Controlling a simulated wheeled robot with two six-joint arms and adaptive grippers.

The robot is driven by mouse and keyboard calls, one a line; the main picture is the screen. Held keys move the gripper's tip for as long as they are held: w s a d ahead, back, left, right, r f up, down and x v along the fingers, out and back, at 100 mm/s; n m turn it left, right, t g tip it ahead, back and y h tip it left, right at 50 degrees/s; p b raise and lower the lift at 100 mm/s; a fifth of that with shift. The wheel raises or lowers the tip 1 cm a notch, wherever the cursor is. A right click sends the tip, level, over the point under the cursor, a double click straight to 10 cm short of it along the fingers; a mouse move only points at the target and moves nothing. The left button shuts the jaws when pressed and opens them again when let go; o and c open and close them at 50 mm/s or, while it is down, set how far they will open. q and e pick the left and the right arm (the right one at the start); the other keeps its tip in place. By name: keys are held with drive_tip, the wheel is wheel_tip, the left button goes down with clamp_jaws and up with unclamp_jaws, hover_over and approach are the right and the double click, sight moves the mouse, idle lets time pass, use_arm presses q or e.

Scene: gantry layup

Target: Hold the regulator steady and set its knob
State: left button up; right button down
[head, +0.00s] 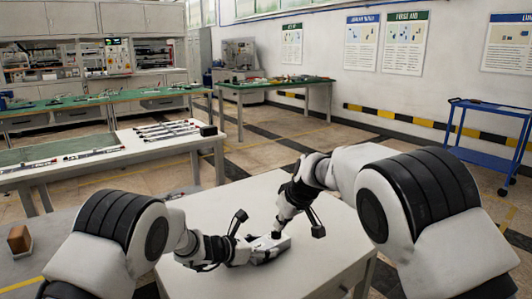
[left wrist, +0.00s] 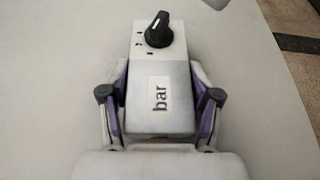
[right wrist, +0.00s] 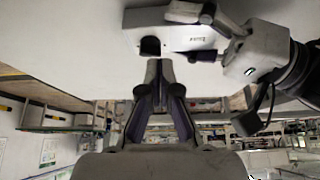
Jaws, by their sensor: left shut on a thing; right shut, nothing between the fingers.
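The regulator is a pale grey box with a "bar" label; it shows in the left wrist view (left wrist: 147,62), the head view (head: 268,244) and the right wrist view (right wrist: 190,38). Its black knob (left wrist: 158,31) has a white pointer line toward the upper right, with small dark dots beside it. My left gripper (left wrist: 160,92) is shut on the regulator, one finger on each side; it shows low in the head view (head: 250,250). My right gripper (right wrist: 160,66) is shut and empty, its tips close to the dark knob (right wrist: 150,46). I cannot tell whether they touch.
The white table (head: 310,262) under the regulator is otherwise clear. A bench with long parts (head: 105,155) stands to the left, and green-topped benches (head: 275,83) stand behind. A blue cart (head: 490,130) is at the far right.

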sight(275, 239)
wheel_tip(275, 239, up, 2)
drive_tip(key=shift+r, duration=0.1)
drive_tip(key=shift+w+d+f, duration=0.2)
drive_tip(key=shift+d+f, duration=0.2)
drive_tip(key=shift+f, duration=0.6)
drive_tip(key=shift+w+d+f, duration=0.25)
drive_tip(key=shift+d+f, duration=0.1)
drive_tip(key=shift+f, duration=0.7)
drive_tip(key=shift+w+d+f, duration=0.2)
drive_tip(key=shift+d+f, duration=0.2)
drive_tip(key=shift+f, duration=0.6)
drive_tip(key=shift+w+a, duration=0.3)
drive_tip(key=shift+a, duration=0.25)
drive_tip(key=shift+s+a, duration=0.2)
drive_tip(key=shift+a, duration=0.05)
drive_tip(key=shift+s+a, duration=0.3)
drive_tip(key=shift+a, duration=0.2)
